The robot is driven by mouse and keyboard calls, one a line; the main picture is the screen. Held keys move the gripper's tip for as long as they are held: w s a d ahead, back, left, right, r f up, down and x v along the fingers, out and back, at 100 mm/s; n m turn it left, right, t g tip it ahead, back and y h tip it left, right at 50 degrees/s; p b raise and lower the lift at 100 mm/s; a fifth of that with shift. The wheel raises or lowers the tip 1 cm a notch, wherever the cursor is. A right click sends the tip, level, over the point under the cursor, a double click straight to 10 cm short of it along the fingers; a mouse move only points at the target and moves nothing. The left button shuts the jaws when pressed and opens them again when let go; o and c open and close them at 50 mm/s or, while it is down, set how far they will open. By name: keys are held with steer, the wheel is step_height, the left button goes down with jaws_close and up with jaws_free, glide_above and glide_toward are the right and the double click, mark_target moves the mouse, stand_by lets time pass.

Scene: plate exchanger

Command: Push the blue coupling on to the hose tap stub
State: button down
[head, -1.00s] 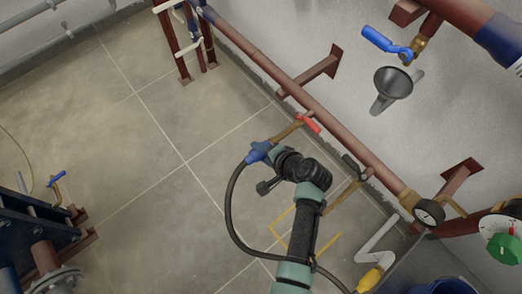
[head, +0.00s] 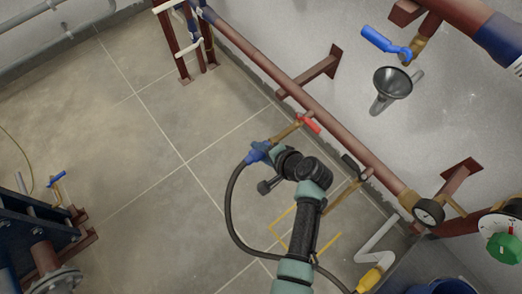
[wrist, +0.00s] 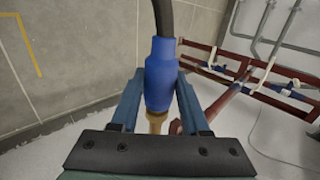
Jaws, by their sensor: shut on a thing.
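The blue coupling (head: 256,154) is on the end of a black hose (head: 232,212) and sits at the brass stub (head: 287,132) of the tap with the red handle (head: 308,123). My gripper (head: 264,153) is shut on the coupling. In the wrist view the blue coupling (wrist: 160,75) stands between the two fingers, in line with the brass stub (wrist: 156,122) just below it. The coupling meets the stub there; how far it is pushed on is hidden by the gripper.
A reddish pipe (head: 260,62) runs along the wall above the tap. A second tap with a black handle (head: 351,164), a gauge (head: 429,212) and a funnel (head: 392,84) are to the right. A blue machine frame (head: 30,235) stands at the lower left.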

steer(key=shift+w+d+r+t+h, duration=0.15)
steer(key=shift+w+d+t, duration=0.1)
steer(key=shift+d, duration=0.2)
steer(key=shift+w+d+r+t+h, duration=0.1)
steer(key=shift+w+d+t+h, duration=0.1)
steer(key=shift+d, duration=0.25)
steer(key=c, duration=0.6)
jaws_free()
steer(key=shift+w, duration=0.1)
steer(key=shift+o, duration=1.2)
steer(key=shift+f+g, duration=0.15)
steer(key=shift+g, duration=0.1)
steer(key=shift+o, duration=0.2)
steer(key=shift+a, duration=0.2)
steer(key=shift+a, duration=0.1)
steer(key=shift+s, duration=0.2)
steer(key=p+v, duration=0.9)
steer(key=v, duration=0.1)
